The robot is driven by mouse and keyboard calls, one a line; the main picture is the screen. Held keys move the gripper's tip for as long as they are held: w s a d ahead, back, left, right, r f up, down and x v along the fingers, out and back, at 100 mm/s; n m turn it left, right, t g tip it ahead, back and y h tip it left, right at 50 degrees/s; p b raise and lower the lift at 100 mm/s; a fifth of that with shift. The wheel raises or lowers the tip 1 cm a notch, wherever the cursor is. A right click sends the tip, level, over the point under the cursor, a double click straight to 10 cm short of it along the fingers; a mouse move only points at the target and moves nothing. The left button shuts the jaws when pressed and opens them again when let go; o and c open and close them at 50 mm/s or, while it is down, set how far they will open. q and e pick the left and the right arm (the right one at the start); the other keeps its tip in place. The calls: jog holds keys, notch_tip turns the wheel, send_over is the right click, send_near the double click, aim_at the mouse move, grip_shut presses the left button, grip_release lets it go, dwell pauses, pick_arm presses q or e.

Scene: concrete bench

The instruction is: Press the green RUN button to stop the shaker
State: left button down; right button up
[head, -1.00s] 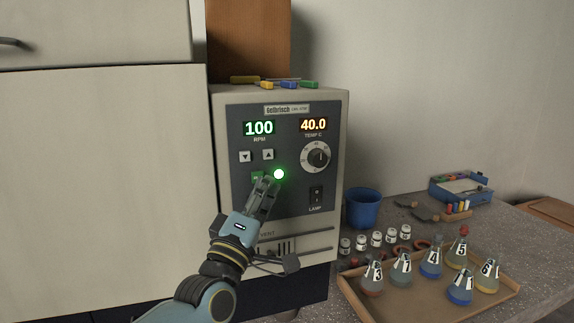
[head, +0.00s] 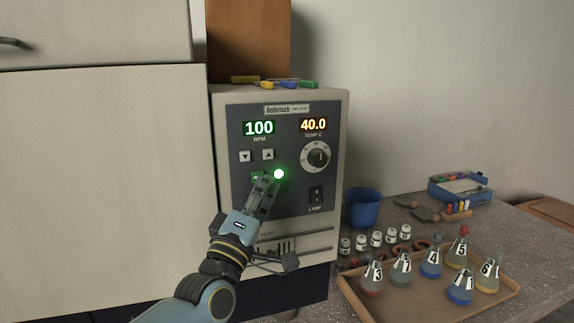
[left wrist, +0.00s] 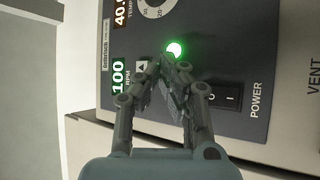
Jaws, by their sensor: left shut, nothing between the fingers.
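The shaker's control panel (head: 235,205) reads 100 RPM in green and 40.0 in orange. A green button (head: 257,175) shows as a small patch under the arrow buttons, mostly hidden by my left gripper (head: 267,180); its label cannot be read. A round green light (head: 279,174) glows just right of the fingertips, and also in the left wrist view (left wrist: 175,48). My left gripper is shut and empty, its tips in front of the panel by the button. Whether they touch it cannot be told. In the left wrist view the fingers (left wrist: 167,68) hide the button. My right gripper is out of view.
A temperature dial (head: 318,156) and lamp switch (head: 316,194) are right of the light. The left wrist view shows a POWER switch (left wrist: 226,96) beside the fingers. A tray (head: 405,308) of numbered flasks and a blue cup (head: 362,208) stand to the right.

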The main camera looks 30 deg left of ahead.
pick_arm(q)
jog(key=shift+w+a, duration=0.2)
jog(key=shift+a, duration=0.05)
dwell(0.4)
jog(key=shift+d, duration=0.1)
jog(key=shift+s+d, duration=0.3)
jog(key=s+d, duration=0.4)
jog(key=shift+d, duration=0.3)
dwell(0.3)
dwell(0.6)
